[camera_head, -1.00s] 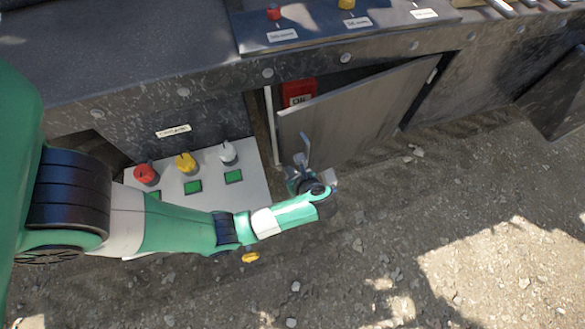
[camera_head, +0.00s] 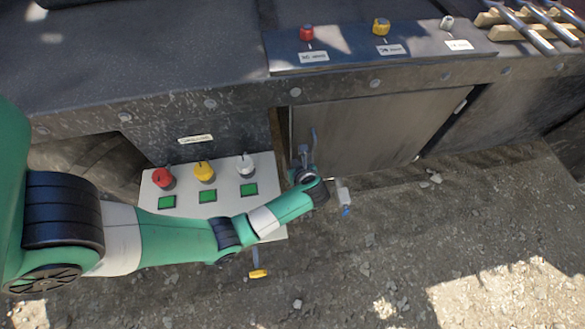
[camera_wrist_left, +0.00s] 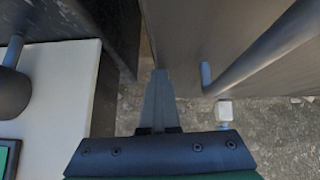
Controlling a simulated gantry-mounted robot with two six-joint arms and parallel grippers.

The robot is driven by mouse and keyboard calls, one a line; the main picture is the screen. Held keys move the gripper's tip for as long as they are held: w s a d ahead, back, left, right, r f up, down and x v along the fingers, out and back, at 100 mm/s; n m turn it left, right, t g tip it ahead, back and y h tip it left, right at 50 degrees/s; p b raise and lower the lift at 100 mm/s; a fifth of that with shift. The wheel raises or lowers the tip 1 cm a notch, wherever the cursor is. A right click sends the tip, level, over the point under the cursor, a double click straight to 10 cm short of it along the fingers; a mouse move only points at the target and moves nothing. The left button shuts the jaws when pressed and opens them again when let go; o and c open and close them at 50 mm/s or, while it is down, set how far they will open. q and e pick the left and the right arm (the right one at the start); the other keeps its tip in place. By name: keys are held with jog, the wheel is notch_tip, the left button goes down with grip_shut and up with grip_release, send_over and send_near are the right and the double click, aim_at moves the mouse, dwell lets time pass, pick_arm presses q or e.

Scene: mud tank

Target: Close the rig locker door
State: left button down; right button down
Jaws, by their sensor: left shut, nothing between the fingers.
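The door (camera_wrist_left: 210,35) and dark handle (camera_wrist_left: 275,45) also show in the left wrist view. My left gripper (camera_head: 302,160) is at the door's lower left, beside the handle. Its fingers (camera_wrist_left: 160,95) are shut and empty, close to the door face; contact is unclear. My right gripper is out of view.
A white panel (camera_head: 222,173) with red, yellow and white knobs stands left of the door. A sloped control panel (camera_head: 350,55) is on the bench above. Bare gravel ground (camera_head: 390,240) lies open in front.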

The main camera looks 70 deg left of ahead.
pick_arm(q)
jog(key=shift+s+a, duration=0.1)
jog(key=d+f+p+v, duration=0.2)
jog(key=p+v, duration=0.3)
jog(key=v, duration=0.8)
jog(key=shift+s, duration=0.4)
